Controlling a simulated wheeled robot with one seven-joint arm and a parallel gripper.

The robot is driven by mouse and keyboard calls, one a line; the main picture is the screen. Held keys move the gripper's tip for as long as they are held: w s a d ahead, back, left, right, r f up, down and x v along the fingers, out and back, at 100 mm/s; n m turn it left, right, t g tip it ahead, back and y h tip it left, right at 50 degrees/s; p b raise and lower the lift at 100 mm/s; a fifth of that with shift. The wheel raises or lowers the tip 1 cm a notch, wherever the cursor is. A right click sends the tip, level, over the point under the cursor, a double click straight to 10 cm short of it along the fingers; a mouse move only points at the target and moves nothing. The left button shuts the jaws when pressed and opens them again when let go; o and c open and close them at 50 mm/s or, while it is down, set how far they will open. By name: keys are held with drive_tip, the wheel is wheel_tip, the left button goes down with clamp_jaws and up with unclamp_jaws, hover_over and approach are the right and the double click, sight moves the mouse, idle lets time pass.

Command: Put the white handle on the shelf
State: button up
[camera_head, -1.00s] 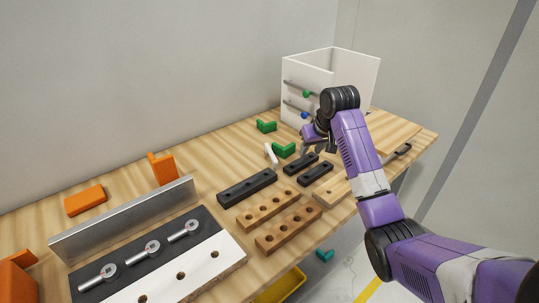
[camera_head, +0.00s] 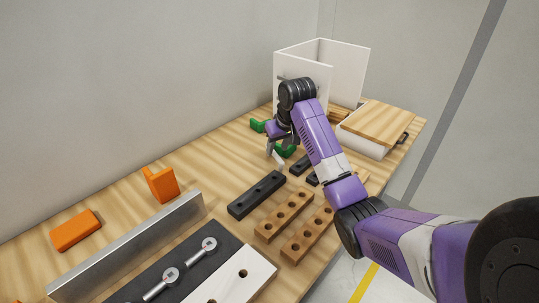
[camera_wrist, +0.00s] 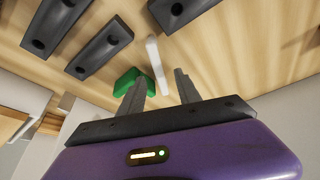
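The white handle (camera_head: 279,161) is a slim white bar on the wooden table, beside a green block (camera_head: 285,150). It also shows in the wrist view (camera_wrist: 155,62), just beyond my fingertips and between their lines. My gripper (camera_head: 277,147) is above the handle, tilted down, its fingers partly hidden by the wrist in the head view. In the wrist view my gripper (camera_wrist: 160,74) has its two fingers apart with nothing clearly held. A white boxy unit (camera_head: 345,62) stands at the back of the table, partly hidden by my arm; I cannot tell whether it is the shelf.
Black drilled bars (camera_head: 256,195) and wooden drilled bars (camera_head: 284,214) lie in front of my gripper. A metal fence (camera_head: 130,250) and orange blocks (camera_head: 76,230) are at the left. A wooden board (camera_head: 381,122) lies on the right. The table's back left is fairly clear.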

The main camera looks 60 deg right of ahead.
sight(275, 153)
drive_tip(key=p+x, duration=0.1)
drive_tip(key=x, duration=0.5)
drive_tip(key=shift+d+f, duration=0.15)
drive_tip(key=shift+f, duration=0.1)
clamp_jaws()
